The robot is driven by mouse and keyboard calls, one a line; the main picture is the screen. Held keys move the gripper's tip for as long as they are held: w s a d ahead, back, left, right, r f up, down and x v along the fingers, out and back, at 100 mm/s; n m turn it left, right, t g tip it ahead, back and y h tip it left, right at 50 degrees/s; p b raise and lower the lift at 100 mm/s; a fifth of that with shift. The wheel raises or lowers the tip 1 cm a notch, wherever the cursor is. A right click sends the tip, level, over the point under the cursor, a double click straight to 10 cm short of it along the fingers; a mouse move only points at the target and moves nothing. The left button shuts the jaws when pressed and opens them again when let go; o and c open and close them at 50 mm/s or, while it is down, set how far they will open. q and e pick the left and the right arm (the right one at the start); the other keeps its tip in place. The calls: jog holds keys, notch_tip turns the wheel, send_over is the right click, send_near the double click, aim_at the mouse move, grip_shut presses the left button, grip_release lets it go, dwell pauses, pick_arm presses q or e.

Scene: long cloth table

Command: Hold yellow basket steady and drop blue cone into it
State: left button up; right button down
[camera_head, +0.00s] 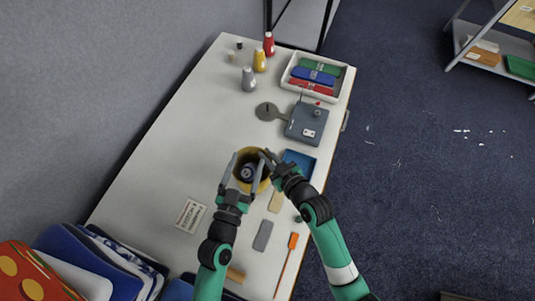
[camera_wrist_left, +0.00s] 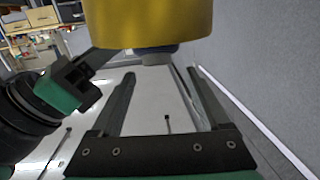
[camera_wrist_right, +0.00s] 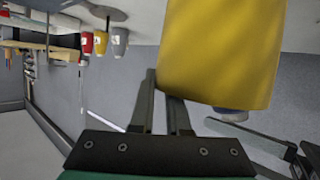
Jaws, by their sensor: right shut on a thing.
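The yellow basket (camera_head: 242,155) is near the middle of the table, its opening facing the head camera. It fills the top of the left wrist view (camera_wrist_left: 155,20) and also shows in the right wrist view (camera_wrist_right: 222,50). A dark blue rounded thing, likely the blue cone (camera_head: 248,173), shows inside its opening. A grey-blue end (camera_wrist_right: 232,115) sticks out beyond the basket's edge in both wrist views. My right gripper (camera_head: 267,159) is shut on the basket's wall. My left gripper (camera_head: 244,174) has its fingers apart at the basket, with nothing visible gripped between them.
Red (camera_head: 268,44), yellow (camera_head: 259,61) and grey (camera_head: 249,79) bottle-like things stand at the back. A white tray (camera_head: 335,92), a grey device (camera_head: 307,123) and a blue tray (camera_head: 299,160) line the right side. A printed card (camera_head: 190,215) lies left; table there is mostly clear.

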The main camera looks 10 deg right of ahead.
pick_arm(q)
jog(key=shift+o, duration=1)
pick_arm(e)
jog(key=shift+s+f, duration=0.1)
jog(key=shift+f, duration=0.1)
pick_arm(q)
jog(key=v, duration=1.2)
jog(key=shift+w, duration=0.1)
pick_arm(e)
jog(key=c, duration=0.8)
grip_release()
jog(key=shift+r, duration=0.1)
